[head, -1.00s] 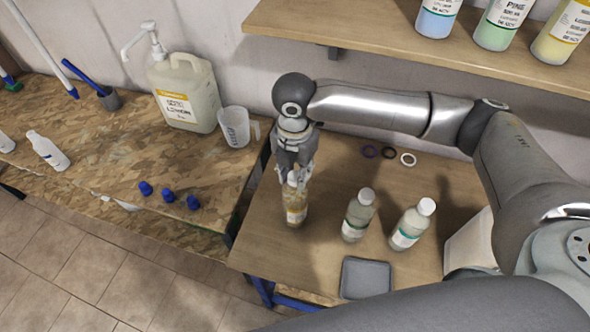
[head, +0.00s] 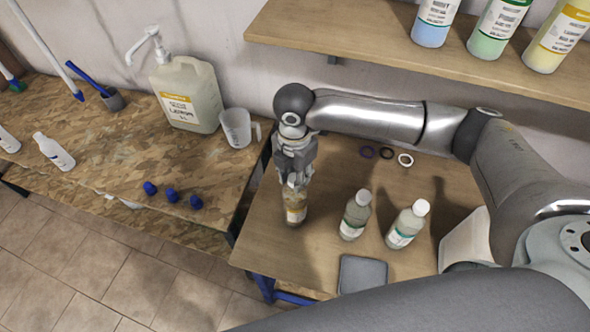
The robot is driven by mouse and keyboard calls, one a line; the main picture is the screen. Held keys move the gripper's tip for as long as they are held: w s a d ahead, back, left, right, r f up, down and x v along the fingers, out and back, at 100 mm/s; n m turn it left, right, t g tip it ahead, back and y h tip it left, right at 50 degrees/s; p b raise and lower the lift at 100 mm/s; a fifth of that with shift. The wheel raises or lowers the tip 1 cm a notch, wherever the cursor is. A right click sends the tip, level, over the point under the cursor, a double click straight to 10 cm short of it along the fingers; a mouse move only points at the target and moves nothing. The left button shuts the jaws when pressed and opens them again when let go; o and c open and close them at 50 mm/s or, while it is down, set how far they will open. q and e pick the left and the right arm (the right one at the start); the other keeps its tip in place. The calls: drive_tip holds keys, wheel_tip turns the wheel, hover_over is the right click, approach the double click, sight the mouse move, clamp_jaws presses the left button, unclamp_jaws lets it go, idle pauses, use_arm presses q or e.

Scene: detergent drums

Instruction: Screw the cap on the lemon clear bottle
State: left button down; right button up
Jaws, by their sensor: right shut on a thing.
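The lemon clear bottle (head: 295,211), with a yellow-and-white label and amber-looking contents, stands upright on the small wooden table (head: 330,262). My right gripper (head: 293,181) comes down from above onto the bottle's top. Its fingers are shut on the white cap at the neck. The fingers hide most of the cap and neck, so I cannot tell how the cap sits on the thread. My left gripper is not in view.
Two white-capped clear bottles, a middle one (head: 354,216) and a right one (head: 407,225), stand close to the right. A grey tray (head: 362,274) lies in front. Several rings lie behind. Blue caps (head: 172,195) and a jug (head: 236,127) are on the left bench.

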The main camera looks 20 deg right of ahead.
drive_tip(key=shift+s+m+p, duration=0.1)
drive_tip(key=shift+m+p, duration=1.1)
drive_tip(key=shift+p, duration=0.05)
drive_tip(key=shift+f+m+p, duration=0.1)
drive_tip(key=shift+m+p, duration=0.25)
drive_tip(key=shift+m, duration=0.05)
drive_tip(key=m, duration=0.5)
drive_tip(key=shift+f, duration=0.1)
drive_tip(key=shift+m, duration=0.5)
drive_tip(key=m, duration=0.5)
drive_tip(key=shift+m, duration=0.3)
